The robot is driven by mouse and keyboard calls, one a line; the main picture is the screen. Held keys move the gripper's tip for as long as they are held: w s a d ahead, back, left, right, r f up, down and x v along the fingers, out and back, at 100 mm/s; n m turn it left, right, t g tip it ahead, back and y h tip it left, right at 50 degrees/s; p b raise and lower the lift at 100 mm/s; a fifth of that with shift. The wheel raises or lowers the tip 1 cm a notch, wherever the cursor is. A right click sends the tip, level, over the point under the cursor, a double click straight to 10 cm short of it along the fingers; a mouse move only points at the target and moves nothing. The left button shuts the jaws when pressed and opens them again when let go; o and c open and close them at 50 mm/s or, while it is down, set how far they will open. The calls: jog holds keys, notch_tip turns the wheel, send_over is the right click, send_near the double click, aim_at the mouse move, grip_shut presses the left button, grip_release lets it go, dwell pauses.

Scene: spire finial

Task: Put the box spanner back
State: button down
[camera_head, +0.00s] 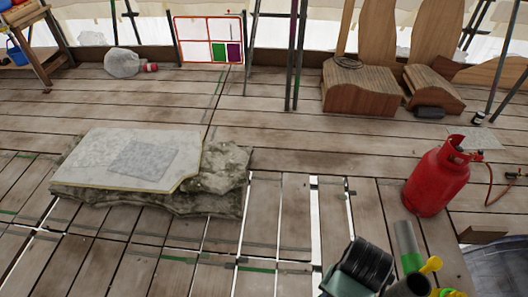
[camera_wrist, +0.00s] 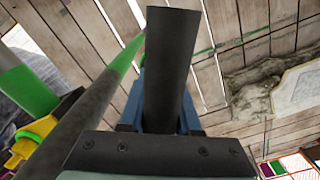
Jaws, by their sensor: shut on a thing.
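In the wrist view a dark grey tube, which looks like the box spanner (camera_wrist: 170,55), stands out from between the blue fingers of my gripper (camera_wrist: 160,118). The fingers are shut on it. Its far end points over the plank deck. In the head view a grey-green and black ribbed part of my arm shows at the bottom right; the fingers cannot be made out there. A red-framed board with white, green and purple panels (camera_head: 208,40) stands at the back; it also shows in the wrist view (camera_wrist: 290,167).
A stone slab (camera_head: 95,160) lies on the deck at left. A red gas bottle (camera_head: 437,180) stands at right. Tubes with green bands and yellow parts (camera_head: 431,265) are close to my arm. Wooden blocks (camera_head: 360,92) stand at the back. The middle deck is clear.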

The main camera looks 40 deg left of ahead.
notch_tip(320, 180, down, 6)
jog(key=b, duration=0.4)
jog(key=shift+w+a+f, duration=0.1)
jog(key=shift+a+f, duration=0.05)
jog(key=shift+f, duration=0.1)
jog(key=s+a+f+n+b, duration=0.2)
jog(key=s+a+f+b, duration=0.2)
jog(key=f+b, duration=1.8)
jog(key=s+a+f+n+b, duration=0.2)
jog(key=s+a+f+b, duration=0.2)
jog(key=f+b, duration=1.7)
jog(key=s+a+f+n+b, duration=0.2)
jog(key=a+f+b, duration=0.6)
jog(key=f+b, duration=1.4)
notch_tip(320, 180, down, 16)
jog(key=shift+s+a+r+b, duration=0.1)
jog(key=shift+s+a+b, duration=0.25)
jog(key=shift+s, duration=0.65)
jog(key=shift+f, duration=0.2)
jog(key=c, duration=0.6)
grip_release()
jog(key=shift+d, duration=0.1)
